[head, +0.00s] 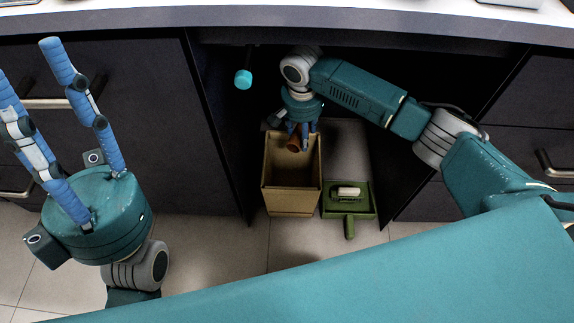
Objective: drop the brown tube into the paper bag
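The paper bag (291,199) is an open brown bag standing on the floor in the open space under the counter. My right gripper (297,142) reaches in from the right and points down over the bag's opening. Its blue fingers are shut on the brown tube (293,144), whose end shows between them at about the bag's mouth. I cannot tell whether the tube's lower end is below the rim. My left gripper (63,85) is open and empty at the left, with its fingers pointing up, away from the bag.
A green dustpan (364,209) with a pale object in it lies right of the bag. A teal cylinder (243,79) shows at the recess's left. Dark drawers (105,120) flank the recess.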

